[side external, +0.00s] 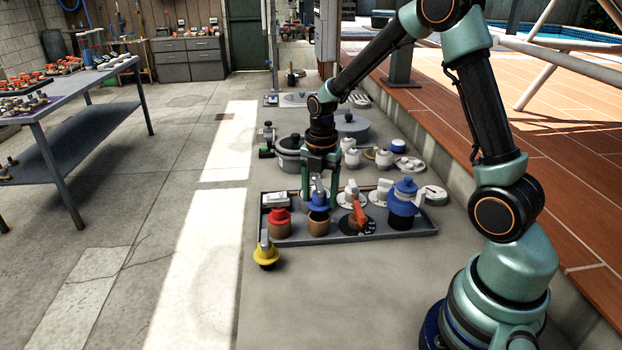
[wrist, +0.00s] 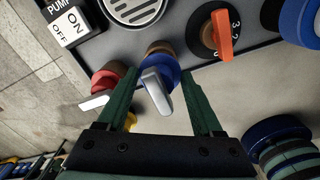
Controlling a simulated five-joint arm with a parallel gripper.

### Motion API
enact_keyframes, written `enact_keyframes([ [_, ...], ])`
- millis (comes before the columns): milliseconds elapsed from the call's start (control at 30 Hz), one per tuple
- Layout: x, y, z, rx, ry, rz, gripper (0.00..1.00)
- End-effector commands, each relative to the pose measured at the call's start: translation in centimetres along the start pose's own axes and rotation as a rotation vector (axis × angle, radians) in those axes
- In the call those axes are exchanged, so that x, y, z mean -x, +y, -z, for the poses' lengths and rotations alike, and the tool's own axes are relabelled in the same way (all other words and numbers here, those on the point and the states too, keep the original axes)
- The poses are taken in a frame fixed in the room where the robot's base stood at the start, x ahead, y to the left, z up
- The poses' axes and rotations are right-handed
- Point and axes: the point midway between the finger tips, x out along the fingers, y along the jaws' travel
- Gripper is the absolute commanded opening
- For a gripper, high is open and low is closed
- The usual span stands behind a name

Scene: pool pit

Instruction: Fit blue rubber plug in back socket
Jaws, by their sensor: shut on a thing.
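The blue rubber plug (side external: 318,202) has a blue flange and a grey tab on top. My gripper (side external: 320,190) points down and is shut on it. In the wrist view the blue plug (wrist: 165,72) is between the two green fingers (wrist: 163,85), with its grey tab toward the camera. A brown round socket (side external: 318,226) is directly under the blue plug; I cannot tell how deep the plug sits in it. A second brown socket (side external: 280,231) to the left has a red plug (side external: 279,216) on top, which also shows in the wrist view (wrist: 106,84).
The sockets stand in a grey tray (side external: 400,238). An orange-handled dial (side external: 360,213) and a large blue-topped fitting (side external: 406,197) are to the right. A yellow plug (side external: 266,256) lies outside the tray's front left corner. The front ground is clear.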

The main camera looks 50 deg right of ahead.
Motion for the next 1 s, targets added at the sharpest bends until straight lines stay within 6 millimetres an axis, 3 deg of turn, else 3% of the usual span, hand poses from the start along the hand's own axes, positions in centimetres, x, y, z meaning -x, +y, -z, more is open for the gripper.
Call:
enact_keyframes([
  [700, -2.6, -0.1, 0.0, 0.0, 0.0, 0.001, 0.11],
  [1000, -2.7, 0.0, 0.0, 0.0, -0.001, -0.001, 0.11],
])
